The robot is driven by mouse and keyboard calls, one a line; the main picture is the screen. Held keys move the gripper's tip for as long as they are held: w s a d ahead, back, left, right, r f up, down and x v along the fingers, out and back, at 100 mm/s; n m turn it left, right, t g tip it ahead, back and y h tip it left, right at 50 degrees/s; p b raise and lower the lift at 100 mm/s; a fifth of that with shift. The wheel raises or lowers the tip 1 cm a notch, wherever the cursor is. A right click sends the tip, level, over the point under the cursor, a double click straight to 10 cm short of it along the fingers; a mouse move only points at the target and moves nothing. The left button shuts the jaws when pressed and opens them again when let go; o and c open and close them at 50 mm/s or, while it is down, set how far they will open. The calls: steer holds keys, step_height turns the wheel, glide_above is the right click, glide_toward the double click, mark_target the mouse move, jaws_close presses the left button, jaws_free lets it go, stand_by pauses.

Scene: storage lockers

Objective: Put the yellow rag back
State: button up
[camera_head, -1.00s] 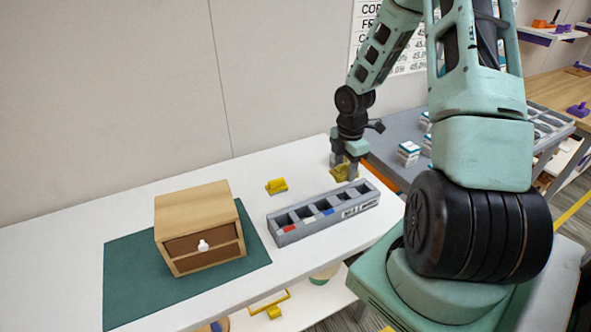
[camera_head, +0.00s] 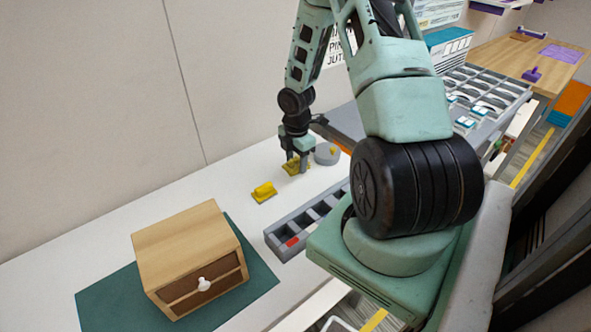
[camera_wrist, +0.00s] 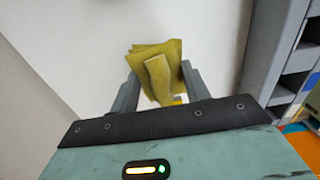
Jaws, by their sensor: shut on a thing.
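My gripper (camera_head: 295,160) is shut on a yellow rag (camera_head: 291,167), at or just above the white table; I cannot tell if the rag touches it. In the wrist view the folded rag (camera_wrist: 158,66) sits between the two fingers of my gripper (camera_wrist: 158,90). A second yellow thing (camera_head: 263,191) lies on the table to the left of my gripper, apart from it. It looks like a yellow block on a flat yellow base.
A grey compartment tray (camera_head: 293,238) lies in front, partly hidden by my arm. A small wooden drawer box (camera_head: 190,240) stands on a green mat (camera_head: 100,300) at left. A round grey thing (camera_head: 327,154) is right of my gripper. Bare table lies toward the wall.

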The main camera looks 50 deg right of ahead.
mark_target(297, 170)
steer(key=shift+f, duration=1.8)
steer(key=shift+f, duration=0.1)
steer(key=shift+f, duration=0.1)
steer(key=o, duration=1)
